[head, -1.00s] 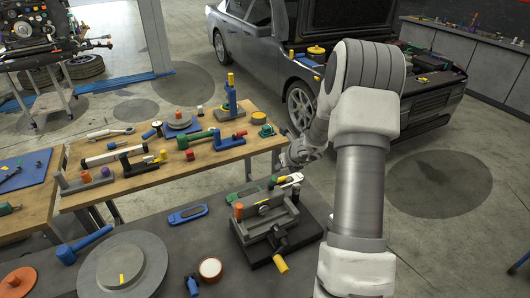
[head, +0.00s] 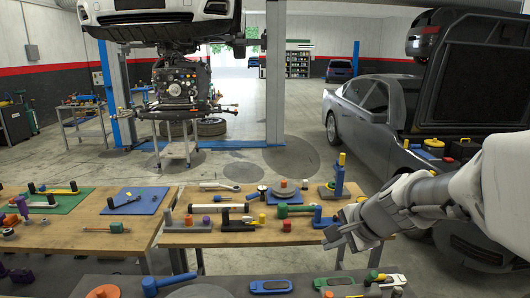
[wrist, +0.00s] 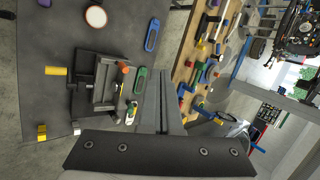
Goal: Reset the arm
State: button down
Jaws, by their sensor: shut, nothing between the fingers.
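My gripper (head: 350,236) is in the air at the right of the head view, over the front right part of the wooden workbench. Its fingers are together and hold nothing. In the wrist view the shut fingers (wrist: 167,105) point up the picture, between the grey table and the wooden bench. A dark grey vise-like fixture (wrist: 100,85) with a yellow-ended handle is to their left in the wrist view, apart from them.
The wooden workbench (head: 175,238) carries several tools, among them a blue upright tool (head: 339,180). A grey table (wrist: 50,110) in front holds a blue mallet (head: 165,283). A silver car (head: 375,115) stands at the right. Open floor lies behind the bench.

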jog(key=s+n+g+h+b, duration=0.1)
jog(key=s+n+h+b, duration=0.2)
jog(key=s+n, duration=1.1)
jog(key=s, duration=0.6)
jog(key=shift+s+f+h, duration=0.3)
jog(key=shift+s, duration=0.05)
